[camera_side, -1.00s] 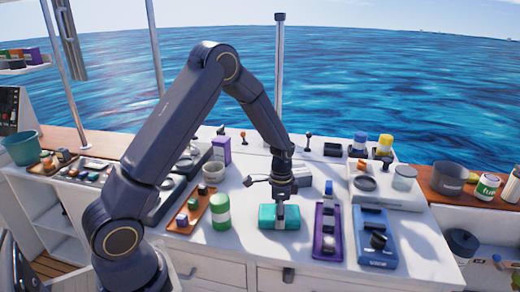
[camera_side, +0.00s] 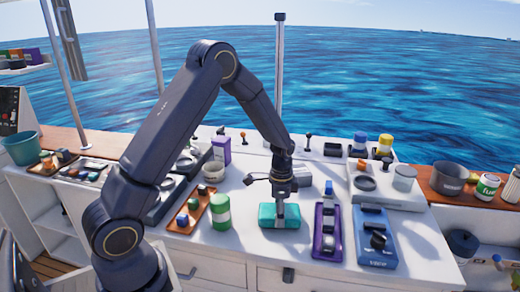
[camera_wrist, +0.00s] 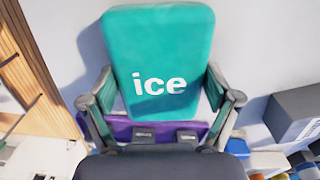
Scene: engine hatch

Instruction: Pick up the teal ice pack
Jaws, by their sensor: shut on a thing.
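The teal ice pack (camera_side: 265,216) lies flat on the white counter (camera_side: 240,249) in the side view. In the wrist view the ice pack (camera_wrist: 160,50) fills the upper middle, with the white word "ice" facing the camera. My gripper (camera_side: 280,212) is over the pack, pointing down. In the wrist view my gripper (camera_wrist: 160,100) has one finger on each side of the pack, shut on it. The pack appears to be on or very close to the counter; any small gap beneath it cannot be told.
A purple tray (camera_side: 327,235) and a blue panel (camera_side: 375,240) sit to the right. A grey box (camera_side: 301,176) is behind. The counter's front strip is clear.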

